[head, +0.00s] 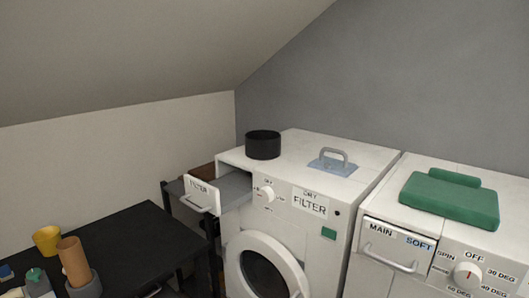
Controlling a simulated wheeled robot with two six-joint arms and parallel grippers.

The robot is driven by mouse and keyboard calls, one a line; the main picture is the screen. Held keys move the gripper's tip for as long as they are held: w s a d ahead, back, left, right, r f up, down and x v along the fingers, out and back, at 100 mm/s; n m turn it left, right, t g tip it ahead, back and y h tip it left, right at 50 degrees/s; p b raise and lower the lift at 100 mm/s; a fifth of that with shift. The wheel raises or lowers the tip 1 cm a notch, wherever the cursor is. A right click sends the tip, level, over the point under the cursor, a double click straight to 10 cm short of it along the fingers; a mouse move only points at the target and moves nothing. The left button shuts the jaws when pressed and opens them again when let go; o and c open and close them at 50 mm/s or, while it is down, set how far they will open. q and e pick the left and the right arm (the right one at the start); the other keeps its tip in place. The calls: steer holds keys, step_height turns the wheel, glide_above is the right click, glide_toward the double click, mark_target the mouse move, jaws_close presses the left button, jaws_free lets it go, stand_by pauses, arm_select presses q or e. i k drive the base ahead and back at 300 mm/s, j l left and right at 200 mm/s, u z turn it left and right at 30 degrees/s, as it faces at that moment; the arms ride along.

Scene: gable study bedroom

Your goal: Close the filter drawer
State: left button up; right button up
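The filter drawer (202,194) is at the top left of the left-hand white machine (318,228), which is marked "DRY FILTER". The drawer is pulled out. Neither of my grippers is in the head view.
A black round container (263,145) and a blue iron-like object (333,163) stand on the left machine. A second machine (424,232) is at right with a folded green cloth (452,198). A black table (142,242) at left holds a yellow cup (47,240).

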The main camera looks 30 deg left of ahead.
mark_target(217, 196)
steer(key=u, duration=1.5)
